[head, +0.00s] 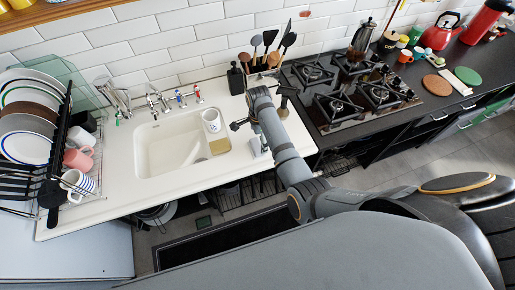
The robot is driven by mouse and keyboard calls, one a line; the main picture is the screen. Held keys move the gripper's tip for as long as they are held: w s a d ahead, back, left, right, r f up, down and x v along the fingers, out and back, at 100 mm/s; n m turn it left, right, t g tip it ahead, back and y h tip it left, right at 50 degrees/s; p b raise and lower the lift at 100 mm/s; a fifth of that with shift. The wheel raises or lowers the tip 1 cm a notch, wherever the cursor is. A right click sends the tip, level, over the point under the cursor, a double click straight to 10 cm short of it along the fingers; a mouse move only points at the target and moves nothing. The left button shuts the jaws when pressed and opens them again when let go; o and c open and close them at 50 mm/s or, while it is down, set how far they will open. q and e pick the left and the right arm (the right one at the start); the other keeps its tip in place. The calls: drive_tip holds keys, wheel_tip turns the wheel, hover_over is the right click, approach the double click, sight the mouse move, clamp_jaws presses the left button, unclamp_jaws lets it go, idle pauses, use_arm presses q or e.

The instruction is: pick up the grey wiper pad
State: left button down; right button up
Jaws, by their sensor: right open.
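A small pale grey block (258,147), which looks like the wiper pad, is on the white counter just right of the sink; my right arm partly covers it, so its full shape is hidden. My right gripper (238,125) is small and dark in the head view, at the far end of my right arm. It is open and appears empty, a little above and left of the grey block and apart from it. My left gripper is not in view.
A dish rack (60,180) with plates and mugs stands left. A utensil holder (265,62) is behind my arm. The black gas hob (338,118) lies right.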

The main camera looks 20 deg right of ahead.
sight(257, 146)
drive_tip(key=shift+a+f+p, duration=0.2)
drive_tip(key=shift+f+p, duration=0.05)
drive_tip(key=shift+f, duration=1.05)
drive_tip(key=shift+a+f+p, duration=0.2)
drive_tip(key=shift+f+p, duration=0.05)
drive_tip(key=shift+f, duration=1.05)
drive_tip(key=c, duration=1.1)
drive_tip(key=shift+r, duration=0.1)
